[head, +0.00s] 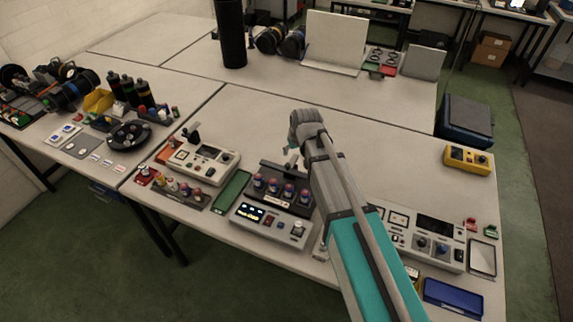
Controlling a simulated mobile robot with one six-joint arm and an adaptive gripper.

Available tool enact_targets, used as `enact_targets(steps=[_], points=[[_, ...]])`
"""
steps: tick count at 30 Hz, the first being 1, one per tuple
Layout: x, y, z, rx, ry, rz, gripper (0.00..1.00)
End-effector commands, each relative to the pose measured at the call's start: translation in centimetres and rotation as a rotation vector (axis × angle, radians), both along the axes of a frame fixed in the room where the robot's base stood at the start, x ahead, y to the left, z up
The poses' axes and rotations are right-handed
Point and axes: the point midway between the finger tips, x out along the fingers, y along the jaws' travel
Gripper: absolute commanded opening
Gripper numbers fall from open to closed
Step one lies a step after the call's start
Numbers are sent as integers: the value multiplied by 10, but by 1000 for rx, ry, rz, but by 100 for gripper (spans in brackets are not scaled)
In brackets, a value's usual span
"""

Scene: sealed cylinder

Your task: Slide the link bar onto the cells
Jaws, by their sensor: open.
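Several short cells (273,186) with red and blue colouring stand in a row in a dark holder (298,208). I cannot pick out the link bar with certainty; the arm covers the right end of the holder.
A green tray (232,190) and a grey control box (203,162) stand left of the device. A larger panel (432,238), a blue bin (453,297) and a yellow box (469,159) are to the right. The tabletop behind my gripper is clear.

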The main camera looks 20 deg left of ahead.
Motion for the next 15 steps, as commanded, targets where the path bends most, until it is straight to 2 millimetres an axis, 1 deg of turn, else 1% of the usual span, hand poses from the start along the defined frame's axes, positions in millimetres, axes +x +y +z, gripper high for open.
enact_targets(steps=[15], points=[[11,9,-38,0,0,-1,68]])
